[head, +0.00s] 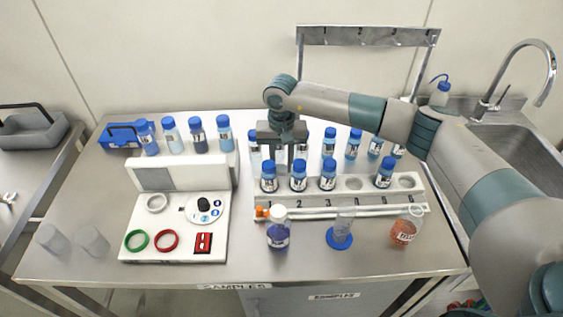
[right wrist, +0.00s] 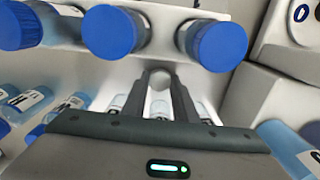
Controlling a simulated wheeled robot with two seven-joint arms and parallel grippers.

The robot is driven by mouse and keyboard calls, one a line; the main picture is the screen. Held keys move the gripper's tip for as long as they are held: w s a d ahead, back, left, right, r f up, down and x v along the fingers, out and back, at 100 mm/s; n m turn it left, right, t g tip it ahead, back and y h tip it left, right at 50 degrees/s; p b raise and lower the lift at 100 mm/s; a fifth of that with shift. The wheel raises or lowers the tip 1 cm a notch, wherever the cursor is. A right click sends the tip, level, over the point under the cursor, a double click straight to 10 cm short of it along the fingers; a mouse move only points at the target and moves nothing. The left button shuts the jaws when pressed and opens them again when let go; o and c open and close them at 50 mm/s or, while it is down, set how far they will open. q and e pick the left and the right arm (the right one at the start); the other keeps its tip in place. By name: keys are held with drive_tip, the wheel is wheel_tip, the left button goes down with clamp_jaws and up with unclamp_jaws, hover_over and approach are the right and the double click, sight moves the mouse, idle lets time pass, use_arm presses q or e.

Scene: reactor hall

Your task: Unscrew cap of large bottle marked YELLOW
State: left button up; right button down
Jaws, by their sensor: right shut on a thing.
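No label reading YELLOW is legible to me in either view. Large blue-capped bottles (head: 198,134) stand in a row at the back left. My right gripper (head: 284,163) points down into the white rack (head: 430,193), behind the blue-capped bottles numbered 1 and 2 at the front (head: 269,178). My left gripper is not in view.
A white panel (head: 128,245) with rings and a dial is at the left. A white-capped bottle with purple liquid (head: 278,240), a blue-based cylinder (head: 340,238) and an orange-filled flask (head: 404,232) stand at the front. A sink (head: 515,140) is at the right.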

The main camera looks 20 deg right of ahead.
drive_tip(key=shift+f, duration=0.25)
drive_tip(key=shift+f, duration=0.15)
drive_tip(key=shift+f+b, duration=0.1)
drive_tip(key=shift+b, duration=0.2)
drive_tip(key=c, duration=1.4)
unclamp_jaws()
drive_tip(key=shift+c, duration=0.2)
drive_tip(key=shift+r, duration=0.2)
